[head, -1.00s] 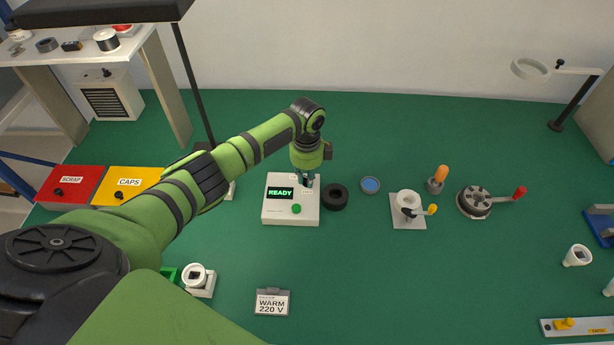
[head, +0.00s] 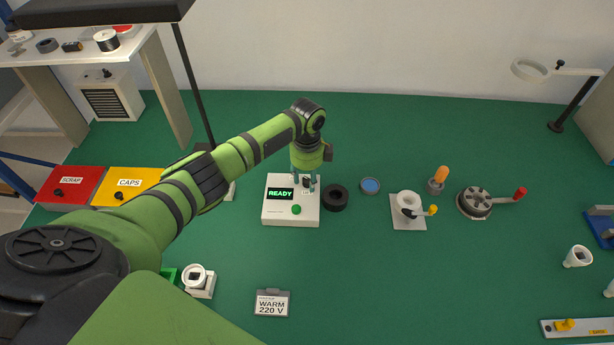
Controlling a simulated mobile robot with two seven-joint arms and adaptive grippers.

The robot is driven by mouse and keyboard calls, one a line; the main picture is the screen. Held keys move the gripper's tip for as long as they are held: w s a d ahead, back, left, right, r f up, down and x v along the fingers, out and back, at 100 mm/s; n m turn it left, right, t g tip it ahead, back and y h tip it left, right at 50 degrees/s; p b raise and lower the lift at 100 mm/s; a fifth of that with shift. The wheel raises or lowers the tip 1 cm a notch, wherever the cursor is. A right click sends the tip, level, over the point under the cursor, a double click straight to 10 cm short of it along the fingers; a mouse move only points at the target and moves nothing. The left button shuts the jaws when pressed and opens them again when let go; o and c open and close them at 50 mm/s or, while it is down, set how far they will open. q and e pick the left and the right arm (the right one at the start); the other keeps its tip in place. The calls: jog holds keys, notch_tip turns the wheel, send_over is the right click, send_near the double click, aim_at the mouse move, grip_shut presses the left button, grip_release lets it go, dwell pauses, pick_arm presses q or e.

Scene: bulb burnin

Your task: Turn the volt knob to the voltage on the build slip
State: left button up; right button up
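The white tester box (head: 290,214) stands in the middle of the green mat, with a lit display (head: 280,193) reading READY and a green button (head: 296,209). The dark volt knob (head: 306,181) shows at the box's upper right, small and partly covered. My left gripper (head: 307,186) points down over it, fingers spread apart on either side of the knob; I cannot tell whether they touch it. The knob's setting is too small to read. The build slip (head: 271,303) stands at the front and reads WARM 220 V. My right gripper is out of view.
A black ring (head: 335,197) sits close to the box's right side, near my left gripper. A blue-topped dish (head: 370,186), a white fixture (head: 408,215) and a round clamp (head: 474,202) stand farther right. Red (head: 72,187) and yellow (head: 129,185) bins are at left.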

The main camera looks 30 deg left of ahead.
aim_at(307, 180)
pick_arm(q)
notch_tip(307, 180, up, 12)
dwell(0.6)
dwell(0.4)
